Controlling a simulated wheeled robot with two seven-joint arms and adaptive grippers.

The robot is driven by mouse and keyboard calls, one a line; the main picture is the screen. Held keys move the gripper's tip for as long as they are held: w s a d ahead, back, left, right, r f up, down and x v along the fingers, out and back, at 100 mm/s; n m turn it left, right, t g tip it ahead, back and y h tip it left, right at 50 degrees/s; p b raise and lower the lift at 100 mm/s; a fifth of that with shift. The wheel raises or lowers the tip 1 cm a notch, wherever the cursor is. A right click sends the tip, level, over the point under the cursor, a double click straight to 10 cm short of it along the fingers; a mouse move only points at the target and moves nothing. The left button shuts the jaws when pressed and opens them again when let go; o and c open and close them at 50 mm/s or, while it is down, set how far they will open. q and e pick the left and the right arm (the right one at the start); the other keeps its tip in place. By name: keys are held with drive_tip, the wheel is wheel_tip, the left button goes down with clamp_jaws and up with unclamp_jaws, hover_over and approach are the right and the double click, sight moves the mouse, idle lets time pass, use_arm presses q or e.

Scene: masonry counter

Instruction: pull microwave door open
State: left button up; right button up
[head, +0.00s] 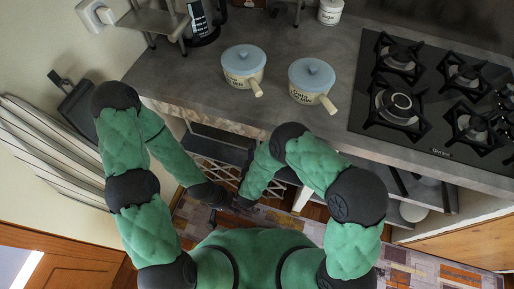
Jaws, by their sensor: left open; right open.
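I cannot make out a microwave or its door for certain in the head view. A dark flat-faced panel or box (222,146) shows under the counter's front edge, partly hidden by my arms; I cannot tell what it is. My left gripper (234,209) and my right gripper (243,203) are close together, low in front of the counter. Both are open and very small in view, and I see nothing held. I cannot tell whether they touch each other.
The grey counter (300,40) carries two lidded pots, a blue-lidded one (244,62) and another (312,76), and a black gas hob (440,100). A grey stand (155,20) is at the back left. A white lattice rack (215,170) shows below. A patterned rug (425,272) covers the floor.

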drive_tip(key=b+x, duration=0.1)
drive_tip(key=x, duration=0.3)
drive_tip(key=shift+w+f, duration=0.2)
drive_tip(key=shift+w, duration=0.1)
clamp_jaws()
